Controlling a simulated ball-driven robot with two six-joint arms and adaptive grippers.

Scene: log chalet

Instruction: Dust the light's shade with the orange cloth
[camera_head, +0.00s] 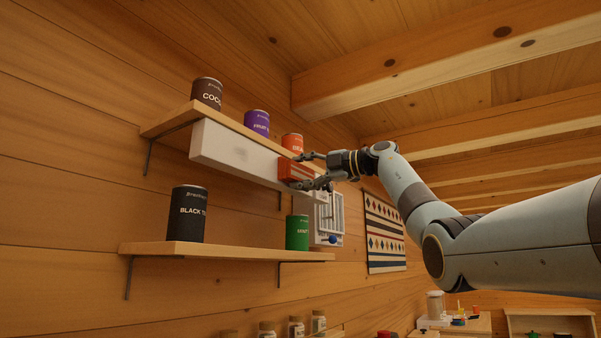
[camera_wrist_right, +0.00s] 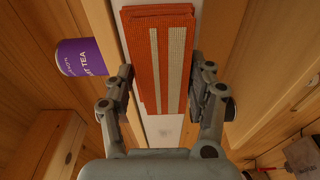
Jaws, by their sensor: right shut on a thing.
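The orange cloth (camera_head: 292,168), folded with pale stripes, is in my right gripper (camera_head: 301,171). In the right wrist view, the cloth (camera_wrist_right: 150,60) sits between the two fingers, which are shut on it. The light's shade (camera_head: 235,152) is a long white box under the upper shelf. The cloth is at the right part of its front face; I cannot tell whether it touches. The shade also shows behind the cloth in the right wrist view (camera_wrist_right: 163,130). My left gripper is not in view.
The upper shelf (camera_head: 172,122) carries brown, purple (camera_head: 256,122) and orange (camera_head: 292,142) tins just above the shade. The lower shelf (camera_head: 225,252) holds a black tin (camera_head: 187,214) and a green tin (camera_head: 297,232). A white lattice piece (camera_head: 330,215) is below my gripper.

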